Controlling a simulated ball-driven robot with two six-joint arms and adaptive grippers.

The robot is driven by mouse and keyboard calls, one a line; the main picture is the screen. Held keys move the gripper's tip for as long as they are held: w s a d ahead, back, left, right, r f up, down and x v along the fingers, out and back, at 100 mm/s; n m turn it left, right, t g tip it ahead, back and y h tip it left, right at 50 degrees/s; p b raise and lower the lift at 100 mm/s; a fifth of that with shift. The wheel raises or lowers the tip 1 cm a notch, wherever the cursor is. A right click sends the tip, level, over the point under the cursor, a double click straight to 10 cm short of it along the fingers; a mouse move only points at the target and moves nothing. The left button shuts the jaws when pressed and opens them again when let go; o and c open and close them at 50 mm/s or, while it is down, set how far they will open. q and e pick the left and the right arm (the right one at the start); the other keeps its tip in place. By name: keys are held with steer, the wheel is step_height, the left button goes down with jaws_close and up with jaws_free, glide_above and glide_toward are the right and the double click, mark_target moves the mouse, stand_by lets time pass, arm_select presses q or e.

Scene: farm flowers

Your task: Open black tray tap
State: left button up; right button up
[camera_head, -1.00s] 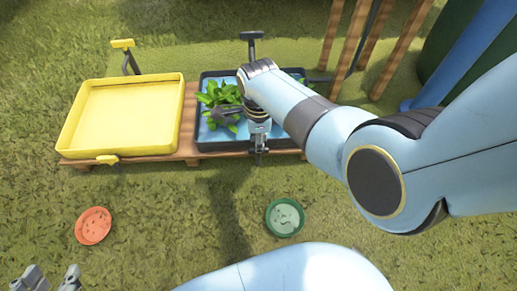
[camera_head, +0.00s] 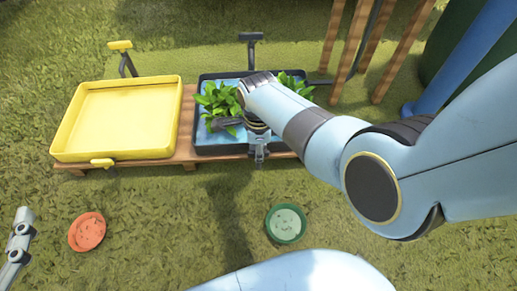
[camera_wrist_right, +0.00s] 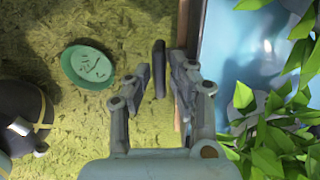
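The black tray (camera_head: 203,143) holds blue water and green plants. It sits on a wooden pallet at the centre of the head view. A dark tap handle (camera_wrist_right: 160,68) shows in the right wrist view, standing out from the tray's near side. My right gripper (camera_wrist_right: 165,80) is open, with one finger on each side of the handle; contact cannot be told. In the head view my right gripper (camera_head: 257,152) hangs at the tray's front edge and covers the tap there. My left gripper (camera_head: 18,240) is at the lower left edge, over grass, its opening unclear.
A yellow tray (camera_head: 57,153) with its own yellow front tap (camera_head: 103,162) stands to the left. A black handle (camera_head: 250,37) rises behind the black tray. An orange dish (camera_head: 86,232) and a green dish (camera_head: 286,223) lie on the grass in front. Wooden poles stand behind.

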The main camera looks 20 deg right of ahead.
jaws_close()
steer(key=n+p, duration=0.1)
steer(key=n, duration=0.1)
steer(key=shift+r+n, duration=0.1)
steer(key=shift+n, duration=0.3)
steer(key=shift+n+p, duration=0.4)
steer(key=shift+n, duration=0.1)
steer(key=shift+n+p, duration=0.3)
steer(key=shift+n, duration=0.5)
steer(key=n, duration=0.3)
steer(key=shift+n+p, duration=0.4)
steer(key=n, duration=0.4)
steer(key=shift+p, duration=0.35)
arm_select(q)
steer(key=s+a+f+n+g+y, duration=0.1)
steer(key=s+f+g, duration=0.4)
steer(key=f+g, duration=0.1)
steer(key=shift+a+g, duration=0.2)
steer(key=shift+g, duration=0.6)
arm_select(e)
steer(key=n, duration=0.4)
steer(key=shift+n, duration=0.3)
arm_select(q)
steer(key=shift+s, duration=0.1)
